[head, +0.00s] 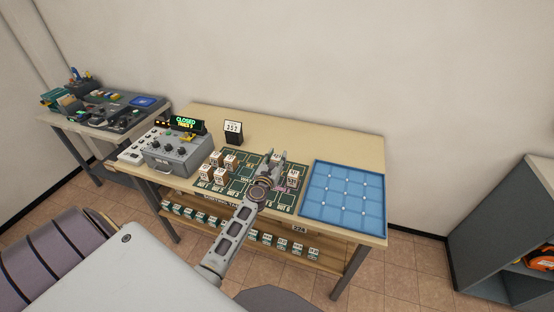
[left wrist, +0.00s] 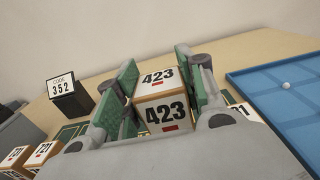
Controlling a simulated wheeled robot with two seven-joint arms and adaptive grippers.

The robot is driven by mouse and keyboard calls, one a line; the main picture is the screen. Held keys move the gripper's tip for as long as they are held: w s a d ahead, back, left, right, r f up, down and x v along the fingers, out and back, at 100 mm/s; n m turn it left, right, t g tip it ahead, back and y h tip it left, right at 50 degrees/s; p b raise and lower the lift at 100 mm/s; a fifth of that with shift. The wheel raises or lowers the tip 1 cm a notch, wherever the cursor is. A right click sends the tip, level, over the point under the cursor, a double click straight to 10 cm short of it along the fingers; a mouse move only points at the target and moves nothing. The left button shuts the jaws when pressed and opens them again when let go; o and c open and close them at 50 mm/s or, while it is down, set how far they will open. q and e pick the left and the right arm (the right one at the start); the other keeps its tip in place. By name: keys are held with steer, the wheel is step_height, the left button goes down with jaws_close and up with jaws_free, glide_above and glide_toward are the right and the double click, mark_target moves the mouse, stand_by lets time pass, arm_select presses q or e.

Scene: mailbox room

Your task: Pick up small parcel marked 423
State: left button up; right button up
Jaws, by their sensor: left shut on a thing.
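The small parcel marked 423 (left wrist: 163,111) is a white-and-brown cube with black digits and a small red mark. In the left wrist view it sits between the two green-padded fingers of my left gripper (left wrist: 158,95), which is shut on it. In the head view my left gripper (head: 270,168) is over the dark green sorting mat (head: 236,188) on the table. There the parcel (head: 277,158) is mostly hidden by the gripper. Whether the parcel touches the mat cannot be told. My right gripper is not in view.
Other numbered parcels (head: 220,174) stand on the mat, with one (head: 293,176) just right of my gripper. A blue gridded tray (head: 343,226) lies to the right. A black code sign reading 352 (left wrist: 69,99) stands behind. A grey control box (head: 172,152) stands left.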

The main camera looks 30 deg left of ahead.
arm_select(q)
steer(key=shift+w+r+p, duration=0.1)
steer(key=shift+r+p, duration=0.35)
steer(key=shift+r, duration=0.6)
steer(key=shift+r+p, duration=0.3)
steer(key=shift+r, duration=0.1)
